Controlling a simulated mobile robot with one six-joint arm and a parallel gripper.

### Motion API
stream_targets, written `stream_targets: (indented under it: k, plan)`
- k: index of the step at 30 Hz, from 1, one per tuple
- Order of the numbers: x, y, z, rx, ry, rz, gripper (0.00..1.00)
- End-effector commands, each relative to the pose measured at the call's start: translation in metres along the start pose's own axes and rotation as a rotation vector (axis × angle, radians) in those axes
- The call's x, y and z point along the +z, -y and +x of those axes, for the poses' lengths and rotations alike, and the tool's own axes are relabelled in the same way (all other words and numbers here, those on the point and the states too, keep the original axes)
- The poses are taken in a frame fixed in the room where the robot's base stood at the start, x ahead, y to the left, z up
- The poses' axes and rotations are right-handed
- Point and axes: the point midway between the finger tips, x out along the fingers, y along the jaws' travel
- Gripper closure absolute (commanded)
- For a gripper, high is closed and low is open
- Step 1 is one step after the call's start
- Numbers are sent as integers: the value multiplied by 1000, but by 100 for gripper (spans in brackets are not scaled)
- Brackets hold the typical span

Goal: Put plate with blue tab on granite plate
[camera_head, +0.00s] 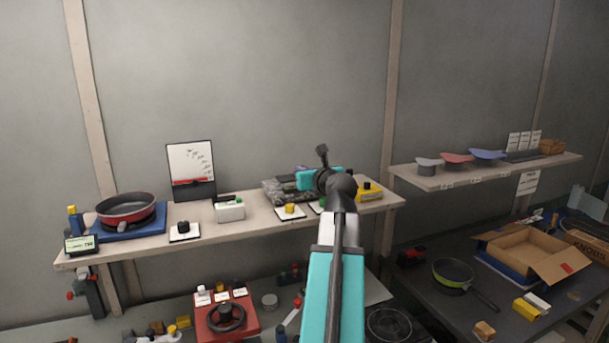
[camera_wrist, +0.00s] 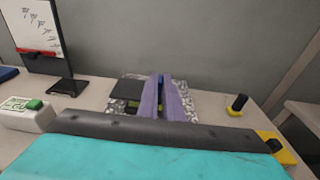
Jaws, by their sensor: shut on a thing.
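The speckled granite plate (camera_head: 272,194) lies on the wall shelf in the head view, partly behind my arm. It also shows in the wrist view (camera_wrist: 194,101), under and around my gripper's fingers. My gripper (camera_wrist: 161,80) has two purple fingers, shut on a small blue tab that shows as a sliver between them. The dark square plate (camera_wrist: 127,90) extends left from the fingers and lies over the granite plate. I cannot tell whether it touches the granite.
The shelf (camera_head: 245,227) also bears a red pan (camera_head: 126,208) on a blue scale, a white box with a green button (camera_wrist: 25,112), a sign stand (camera_wrist: 45,40) and a yellow block (camera_wrist: 275,146). A black knob (camera_wrist: 238,103) stands right of the granite plate.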

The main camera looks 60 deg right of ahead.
Motion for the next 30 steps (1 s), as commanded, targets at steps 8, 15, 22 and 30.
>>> stream_targets:
  k: [8, 15, 22, 30]
  plan:
    - [3, 17, 34, 0, -1, 1, 100]
    - [3, 23, 48, 1, -1, 0, 100]
    - [2, 23, 48, 1, 0, 0, 100]
    - [3, 25, 52, 2, -1, 0, 100]
